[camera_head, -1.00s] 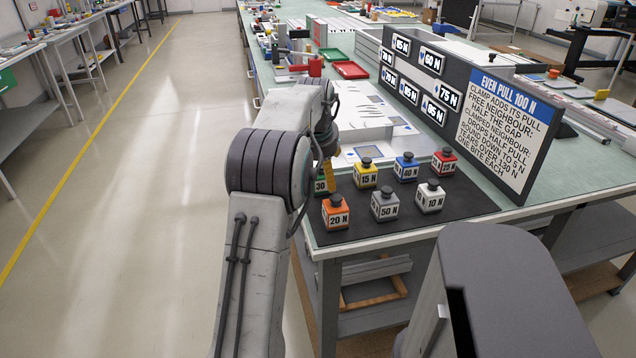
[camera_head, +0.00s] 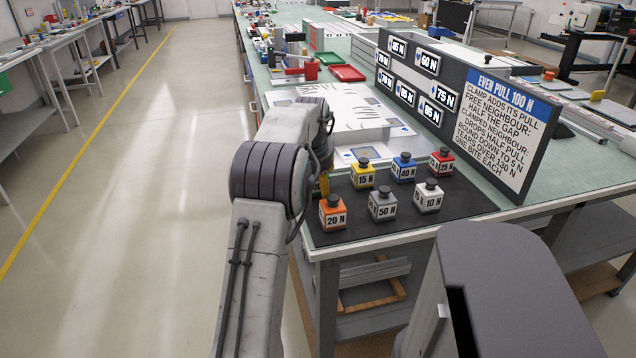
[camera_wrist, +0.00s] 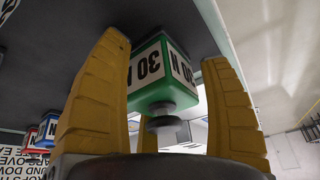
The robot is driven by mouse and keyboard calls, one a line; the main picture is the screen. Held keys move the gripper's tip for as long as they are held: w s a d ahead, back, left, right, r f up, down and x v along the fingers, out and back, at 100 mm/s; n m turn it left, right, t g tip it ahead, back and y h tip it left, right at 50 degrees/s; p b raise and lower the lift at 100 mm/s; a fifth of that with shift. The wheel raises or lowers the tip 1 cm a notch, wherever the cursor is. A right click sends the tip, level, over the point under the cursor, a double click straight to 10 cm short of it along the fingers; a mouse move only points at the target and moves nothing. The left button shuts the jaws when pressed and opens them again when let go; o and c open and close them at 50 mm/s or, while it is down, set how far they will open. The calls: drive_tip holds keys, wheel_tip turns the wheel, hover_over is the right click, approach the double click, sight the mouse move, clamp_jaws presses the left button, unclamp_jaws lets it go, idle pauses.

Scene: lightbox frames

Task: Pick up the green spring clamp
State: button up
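The green spring clamp (camera_wrist: 150,97), a cube marked 30 N with a dark round knob, shows in the wrist view between the yellow fingers of my gripper (camera_wrist: 165,50). The fingers stand apart on either side of the clamp and hide parts of its faces. I cannot tell whether they touch it. Its base appears to be on the dark mat (camera_wrist: 45,65). In the head view my arm hides the clamp, and only a bit of a yellow finger (camera_head: 324,186) shows at the mat's left edge.
Other clamps stand close by on the mat: orange 20 N (camera_head: 333,214), yellow 15 N (camera_head: 362,175), grey 50 N (camera_head: 382,205), blue 40 N (camera_head: 403,168), white 10 N (camera_head: 428,198) and red (camera_head: 441,162). A sign board (camera_head: 505,125) stands behind them on the right.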

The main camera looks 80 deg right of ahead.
drive_tip(key=c, duration=0.9)
drive_tip(key=shift+c, duration=0.2)
